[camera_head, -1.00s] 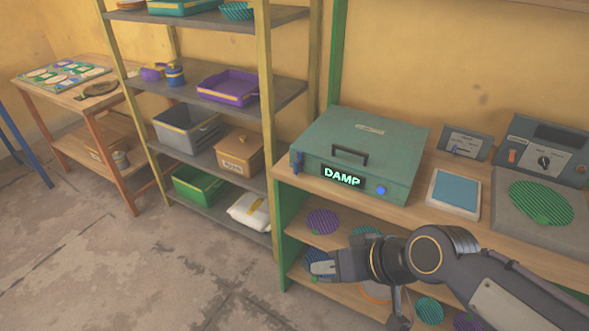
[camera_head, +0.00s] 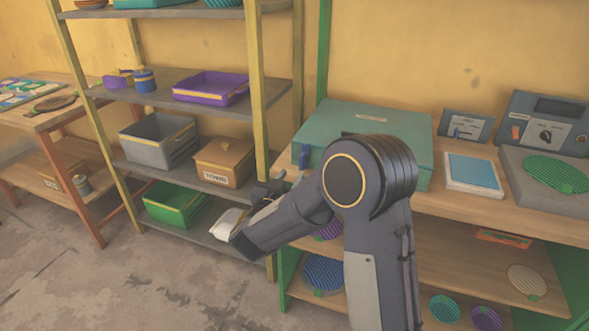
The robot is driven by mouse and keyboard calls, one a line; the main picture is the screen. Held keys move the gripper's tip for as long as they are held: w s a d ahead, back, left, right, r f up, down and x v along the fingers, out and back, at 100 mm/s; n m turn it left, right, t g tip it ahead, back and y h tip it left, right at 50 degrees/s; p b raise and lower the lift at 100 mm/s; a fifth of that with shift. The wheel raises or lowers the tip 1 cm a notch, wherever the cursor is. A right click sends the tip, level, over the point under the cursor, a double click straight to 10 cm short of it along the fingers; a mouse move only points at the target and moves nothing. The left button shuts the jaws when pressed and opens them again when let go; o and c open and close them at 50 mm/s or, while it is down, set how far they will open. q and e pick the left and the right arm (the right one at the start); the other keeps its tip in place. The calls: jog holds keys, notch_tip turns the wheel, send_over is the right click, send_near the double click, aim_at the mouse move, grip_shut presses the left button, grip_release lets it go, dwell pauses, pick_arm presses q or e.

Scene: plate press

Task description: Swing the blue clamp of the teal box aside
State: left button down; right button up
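The teal box (camera_head: 345,121) sits on the wooden bench top, its lid closed. Its blue clamp (camera_head: 303,157) shows at the left front corner, pointing down. My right arm crosses in front of the box and hides most of its front, including the handle, the lit sign and the blue knob. My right gripper (camera_head: 280,177) is just left of and below the clamp, seemingly apart from it. Its fingers are small and partly hidden, so I cannot tell their opening. My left gripper is out of view.
A blue-topped pad (camera_head: 472,170) and a grey device with a green disc (camera_head: 556,173) stand right of the box. A shelf rack with a purple tray (camera_head: 211,88) and a brown bin (camera_head: 224,160) is at left. Lower bench shelves hold several striped discs.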

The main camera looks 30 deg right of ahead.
aim_at(301, 163)
jog(key=x, duration=0.7)
jog(key=shift+w+d+r, duration=0.1)
jog(key=shift+w+d, duration=0.05)
jog(key=shift+d, duration=0.05)
grip_shut()
